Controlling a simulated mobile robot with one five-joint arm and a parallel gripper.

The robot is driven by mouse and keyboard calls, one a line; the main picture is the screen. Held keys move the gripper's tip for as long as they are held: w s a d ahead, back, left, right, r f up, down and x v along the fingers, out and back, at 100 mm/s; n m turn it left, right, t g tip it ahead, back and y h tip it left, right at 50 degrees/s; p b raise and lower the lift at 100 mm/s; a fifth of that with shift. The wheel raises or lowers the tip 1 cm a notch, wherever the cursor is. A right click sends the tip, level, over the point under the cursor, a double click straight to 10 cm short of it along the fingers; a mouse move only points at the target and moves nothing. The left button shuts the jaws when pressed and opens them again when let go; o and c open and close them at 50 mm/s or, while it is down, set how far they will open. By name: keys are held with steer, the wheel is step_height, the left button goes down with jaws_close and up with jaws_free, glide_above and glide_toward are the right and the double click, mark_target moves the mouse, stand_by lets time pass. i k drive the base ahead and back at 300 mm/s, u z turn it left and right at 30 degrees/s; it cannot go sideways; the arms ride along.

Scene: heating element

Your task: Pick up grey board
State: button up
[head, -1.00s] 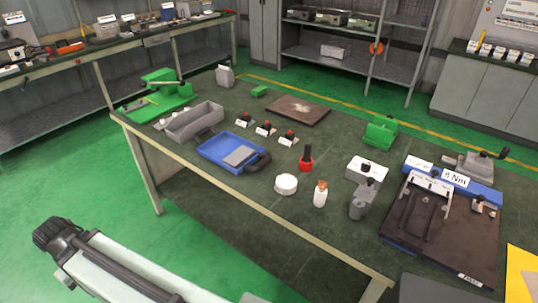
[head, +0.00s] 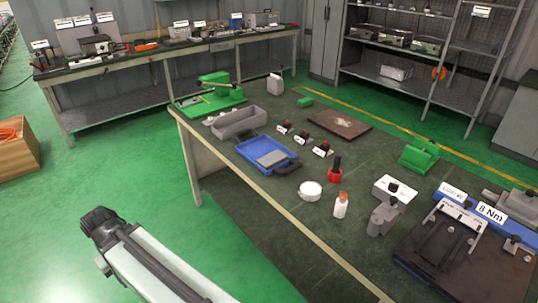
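A flat grey board (head: 271,158) lies in the blue tray (head: 253,147) on the dark green worktable, toward its near left part. The tray has a dark handle or block at its right end. My arm (head: 150,262) shows at the lower left, in front of the table and well apart from the tray. I cannot make out gripper fingers in this view, so the gripper's opening is not visible.
A grey open bin (head: 238,122) stands behind the tray. Several small red-topped parts, a red-based tool (head: 335,170), a white round container (head: 310,191) and a white bottle (head: 341,205) stand to the right.

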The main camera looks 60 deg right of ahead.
mark_target(274, 158)
steer(key=i, duration=0.8)
steer(key=z, duration=0.15)
steer(key=k, duration=0.85)
steer(key=u, duration=0.2)
steer(key=i, duration=0.9)
steer(key=z, duration=0.1)
